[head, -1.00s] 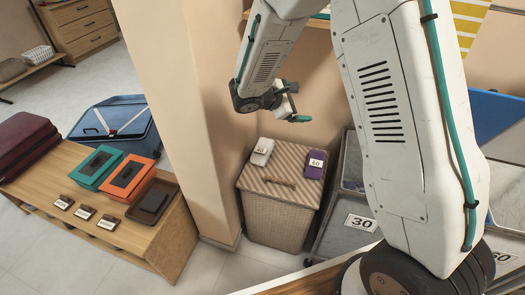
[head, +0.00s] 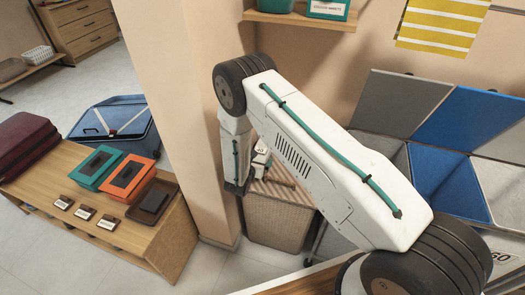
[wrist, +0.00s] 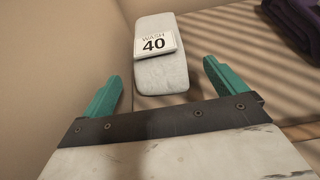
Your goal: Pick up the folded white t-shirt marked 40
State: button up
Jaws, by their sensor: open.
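The folded white t-shirt (wrist: 165,75) lies on the hamper lid (wrist: 235,45) in the wrist view, with a tag reading "WASH 40" on top. My gripper (wrist: 163,72) is open, its two teal fingers apart on either side of the shirt's near end. Whether the fingers are down at the shirt's height I cannot tell. In the head view the shirt (head: 261,156) is partly hidden behind my arm, and the fingertips do not show clearly. The wicker hamper (head: 283,222) stands beside the pillar.
A folded purple garment (wrist: 296,24) lies on the lid at the far right. The pillar (head: 190,90) stands close left of the hamper. A wooden table (head: 150,240) with boxes is at left; a shelf (head: 300,18) is on the wall above.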

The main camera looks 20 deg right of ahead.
aim_at(262, 150)
jog(key=x, duration=0.5)
jog(key=shift+w, duration=0.2)
jog(key=c, duration=1.2)
jog(key=shift+o, duration=0.2)
jog(key=shift+r, duration=0.1)
